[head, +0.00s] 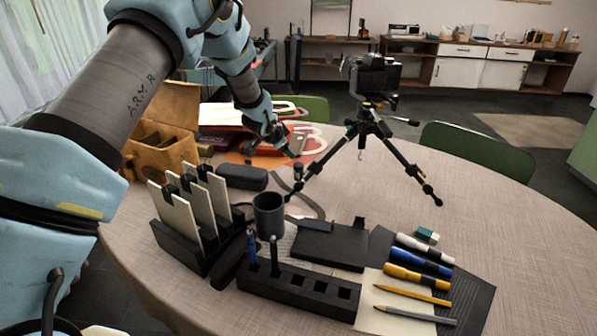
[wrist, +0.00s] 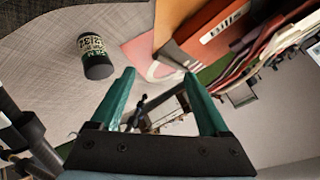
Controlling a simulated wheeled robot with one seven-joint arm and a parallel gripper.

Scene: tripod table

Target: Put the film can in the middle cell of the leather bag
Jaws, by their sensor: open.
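The film can (wrist: 96,58) is a small black cylinder with a pale printed label in the wrist view, on the table beyond and left of my fingertips. A small dark cylinder (head: 298,170) near the tripod leg in the head view appears to be the same can. My gripper (wrist: 159,76) has its two green fingers spread, with nothing held between them. In the head view my gripper (head: 286,147) hangs above the table, close to the can. The tan leather bag (head: 148,158) stands open at the table's left, with dividers inside; my arm partly covers it.
A camera tripod (head: 362,125) stands just right of my gripper. Books and folders (head: 222,117) lie behind the bag. A black case (head: 242,177), a grey cup (head: 269,214), a card rack (head: 190,243) and a pen block (head: 298,292) fill the front. The table's right side is clear.

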